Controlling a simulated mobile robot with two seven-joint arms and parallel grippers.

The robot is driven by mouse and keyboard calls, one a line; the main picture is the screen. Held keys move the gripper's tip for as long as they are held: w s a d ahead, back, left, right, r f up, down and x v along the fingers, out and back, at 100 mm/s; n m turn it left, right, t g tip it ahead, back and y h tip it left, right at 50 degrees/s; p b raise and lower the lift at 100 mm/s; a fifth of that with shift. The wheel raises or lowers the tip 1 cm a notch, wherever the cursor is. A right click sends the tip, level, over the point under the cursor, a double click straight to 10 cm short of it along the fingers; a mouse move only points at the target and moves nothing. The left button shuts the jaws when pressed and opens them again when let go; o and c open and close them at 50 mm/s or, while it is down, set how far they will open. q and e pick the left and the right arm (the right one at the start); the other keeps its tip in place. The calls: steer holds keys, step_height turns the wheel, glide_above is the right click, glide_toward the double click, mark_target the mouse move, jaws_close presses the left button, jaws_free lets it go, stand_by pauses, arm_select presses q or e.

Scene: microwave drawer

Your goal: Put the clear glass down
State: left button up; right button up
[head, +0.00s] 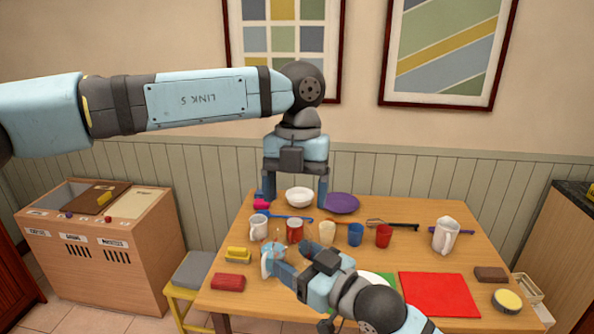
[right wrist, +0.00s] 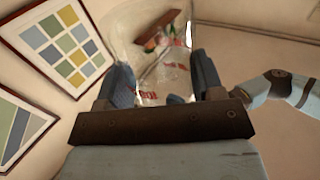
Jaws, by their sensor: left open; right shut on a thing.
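The clear glass (right wrist: 160,62) shows between the fingers of my right gripper (right wrist: 165,85) in the right wrist view; it is see-through with red marks. In the head view the glass (head: 268,259) is small and partly covered by my right gripper (head: 281,262), which is shut on it above the front left part of the wooden table (head: 345,299). I cannot tell the gap between glass and table. My left gripper (head: 296,190) is open and empty, fingers down, at the back left of the table near the white bowl.
Mugs and cups, including a white mug (head: 258,227), a red cup (head: 384,236) and a blue cup (head: 355,234), stand across the middle. A yellow butter dish (head: 237,255) and a red block (head: 228,282) lie at left. A white pitcher (head: 444,237) stands right, behind a red mat (head: 440,294).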

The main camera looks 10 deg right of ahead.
mark_target(295, 233)
arm_select(q)
steer(key=f, duration=0.5)
steer(key=s+f, duration=0.1)
steer(key=f, duration=0.1)
steer(key=shift+a+f, duration=0.2)
steer(key=shift+f, duration=0.15)
steer(key=shift+s, duration=0.1)
steer(key=c, duration=0.8)
arm_select(e)
steer(key=o, duration=0.9)
steer(key=shift+o, duration=0.2)
